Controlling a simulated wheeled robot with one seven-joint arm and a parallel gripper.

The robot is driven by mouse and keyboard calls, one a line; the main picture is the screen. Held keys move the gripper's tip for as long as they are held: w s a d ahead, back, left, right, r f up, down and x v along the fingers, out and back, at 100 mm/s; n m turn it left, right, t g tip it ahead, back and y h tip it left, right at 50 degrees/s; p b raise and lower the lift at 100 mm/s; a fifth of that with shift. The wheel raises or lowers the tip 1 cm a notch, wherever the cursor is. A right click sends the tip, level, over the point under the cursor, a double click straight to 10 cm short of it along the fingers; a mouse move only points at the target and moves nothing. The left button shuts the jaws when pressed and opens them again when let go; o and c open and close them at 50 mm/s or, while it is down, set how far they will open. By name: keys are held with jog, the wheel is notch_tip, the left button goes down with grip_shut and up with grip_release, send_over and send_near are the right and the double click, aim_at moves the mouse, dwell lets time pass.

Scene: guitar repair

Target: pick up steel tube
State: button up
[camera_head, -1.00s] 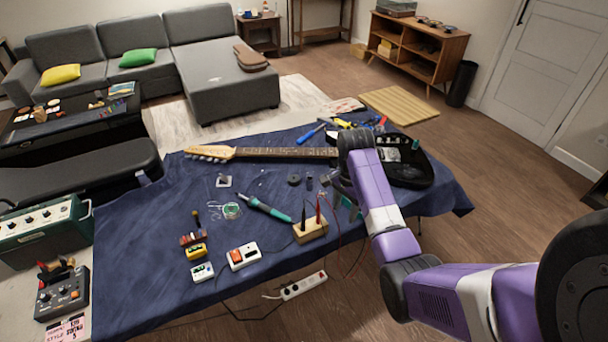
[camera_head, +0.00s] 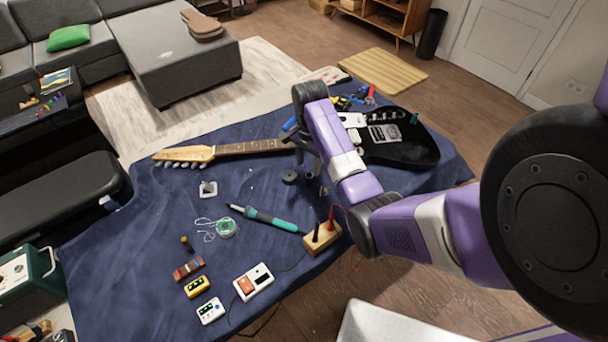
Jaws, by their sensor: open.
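My gripper (camera_head: 309,166) is open and points down over the blue-covered table, just right of a black ring-shaped item. Its jaws are small and dark in this view. A small dark upright piece (camera_head: 324,190) stands on the cloth close to the gripper, at its lower right. It may be the steel tube, but it is too small and too shaded to tell. I cannot tell whether anything lies between the fingers. The wrist and purple forearm hide part of the table behind them.
A black ring (camera_head: 290,177) lies beside the gripper. The electric guitar (camera_head: 405,150) stretches across the table behind my arm. A soldering iron (camera_head: 270,218), a wooden block with two probes (camera_head: 322,238) and small pedals (camera_head: 253,282) lie nearer. The cloth (camera_head: 140,240) is clear at left.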

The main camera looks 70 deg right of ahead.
aim_at(310, 175)
jog(key=shift+s+d+f+p, duration=0.1)
jog(key=shift+f+p, duration=0.15)
jog(key=shift+f, duration=1.45)
jog(key=shift+s+f+p, duration=0.1)
jog(key=shift+f+p, duration=0.15)
jog(key=shift+f, duration=1.45)
grip_shut()
